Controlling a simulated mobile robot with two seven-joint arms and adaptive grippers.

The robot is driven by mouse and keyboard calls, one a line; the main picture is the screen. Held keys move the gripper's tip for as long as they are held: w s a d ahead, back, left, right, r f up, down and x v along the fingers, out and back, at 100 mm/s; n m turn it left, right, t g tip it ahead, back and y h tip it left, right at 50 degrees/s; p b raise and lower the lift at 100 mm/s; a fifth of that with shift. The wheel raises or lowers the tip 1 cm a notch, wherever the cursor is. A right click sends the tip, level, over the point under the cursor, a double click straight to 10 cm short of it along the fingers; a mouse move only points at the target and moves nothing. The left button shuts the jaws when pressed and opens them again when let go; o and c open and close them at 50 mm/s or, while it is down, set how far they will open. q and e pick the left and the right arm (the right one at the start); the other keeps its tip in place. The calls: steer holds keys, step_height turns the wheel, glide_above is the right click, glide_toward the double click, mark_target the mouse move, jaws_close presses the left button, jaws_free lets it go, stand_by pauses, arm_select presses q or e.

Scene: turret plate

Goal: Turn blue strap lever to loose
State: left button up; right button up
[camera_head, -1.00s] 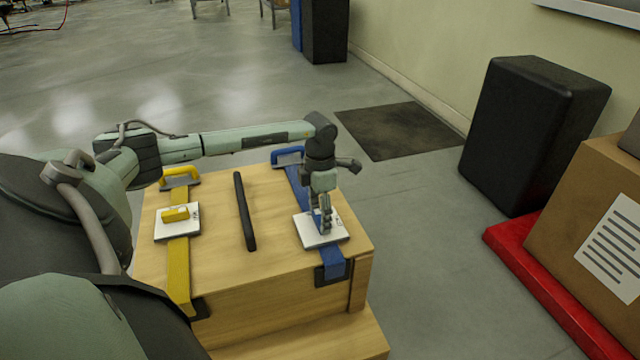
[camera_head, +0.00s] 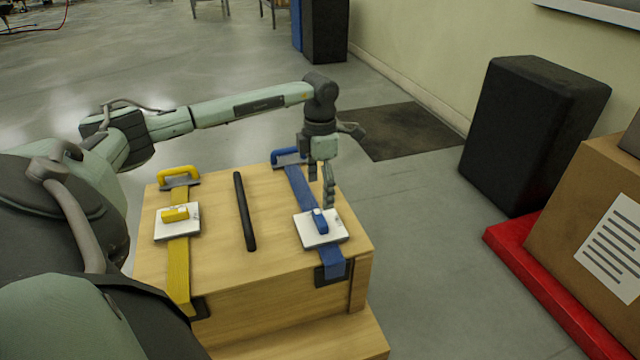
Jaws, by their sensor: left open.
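The blue strap lever (camera_head: 320,221) sits on a white plate (camera_head: 312,238) on the blue strap (camera_head: 301,189), on the right side of the wooden box lid. The lever points roughly along the strap, its far end tilted slightly to the left. Markings on the plate are too small to read. My left gripper (camera_head: 329,200) points down just above and behind the lever, apart from it, open and empty. My right gripper is not in view.
A yellow strap (camera_head: 179,268) with a yellow lever (camera_head: 175,214) on its own white plate lies on the left of the wooden box (camera_head: 220,250). A black handle (camera_head: 244,211) lies between the straps. A red pallet with a carton (camera_head: 590,225) stands at right.

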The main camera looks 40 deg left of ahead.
arm_select(q)
step_height(320, 180, up, 4)
steer(key=shift+f, duration=0.15)
stand_by(0.6)
